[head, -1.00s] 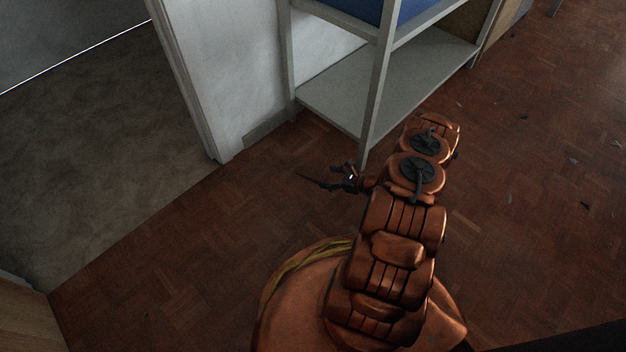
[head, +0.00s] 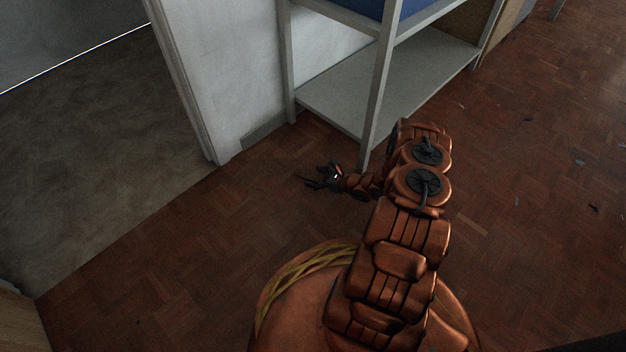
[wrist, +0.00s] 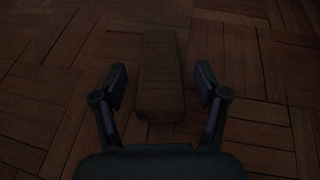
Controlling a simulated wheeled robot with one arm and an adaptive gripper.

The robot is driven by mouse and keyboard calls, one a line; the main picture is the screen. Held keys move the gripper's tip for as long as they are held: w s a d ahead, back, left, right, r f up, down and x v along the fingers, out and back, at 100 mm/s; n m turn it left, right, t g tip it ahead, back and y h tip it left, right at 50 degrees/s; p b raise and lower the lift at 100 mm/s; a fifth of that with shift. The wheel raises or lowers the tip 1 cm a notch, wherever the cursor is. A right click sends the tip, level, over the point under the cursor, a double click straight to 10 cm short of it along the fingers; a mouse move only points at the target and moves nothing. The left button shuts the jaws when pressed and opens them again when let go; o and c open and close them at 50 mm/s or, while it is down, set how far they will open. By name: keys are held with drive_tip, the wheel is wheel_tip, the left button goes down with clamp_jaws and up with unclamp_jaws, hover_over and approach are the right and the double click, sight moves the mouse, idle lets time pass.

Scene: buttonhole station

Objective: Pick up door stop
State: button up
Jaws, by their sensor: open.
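The door stop (wrist: 160,75) is a brown, ridged wedge-like block on the parquet floor, seen in the wrist view. Its long side runs away from me and its near end face is toward my palm. My gripper (wrist: 162,86) is open, with one dark finger on each side of the door stop. A gap shows between each finger and the block, so I see no contact. In the head view my gripper (head: 317,178) is low near the floor, left of the shelf leg. I cannot make out the door stop there.
A grey metal shelf unit (head: 345,100) stands just behind my arm, its front leg (head: 375,105) close to my wrist. A white wall end with a door frame (head: 190,90) is at upper left, beside a grey floor area (head: 90,150). Parquet at right is mostly clear.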

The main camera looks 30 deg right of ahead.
drive_tip(key=shift+w+a, duration=0.1)
drive_tip(key=shift+w, duration=0.05)
drive_tip(key=shift+c, duration=0.2)
drive_tip(key=c, duration=1.2)
